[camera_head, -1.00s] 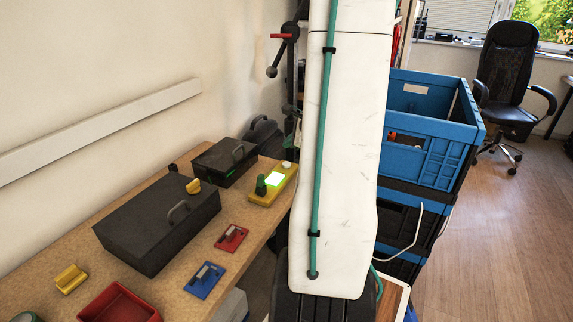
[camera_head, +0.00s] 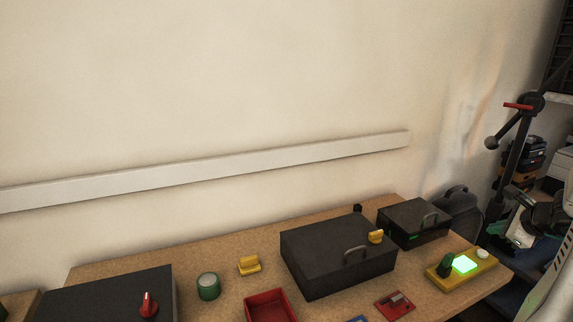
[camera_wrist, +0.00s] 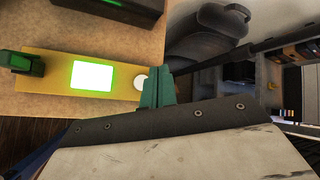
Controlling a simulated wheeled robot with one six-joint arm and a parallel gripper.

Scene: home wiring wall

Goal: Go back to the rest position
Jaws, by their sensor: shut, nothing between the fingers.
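My gripper (camera_wrist: 157,92) shows in the wrist view with its teal fingers together and nothing between them. It is beside the white button end of a yellow panel (camera_wrist: 115,88) with a lit green-white screen. In the head view the same yellow panel (camera_head: 485,272) lies at the right end of the workbench (camera_head: 225,260). Part of my arm shows at the right edge of the head view; most of it is out of frame.
A large dark box (camera_head: 335,270), a smaller dark box (camera_head: 412,233), a red tray (camera_head: 268,307) and a green roll (camera_head: 208,286) stand on the bench. A grey rail (camera_head: 220,168) runs along the wall. A black stand (camera_head: 515,135) rises at the right.

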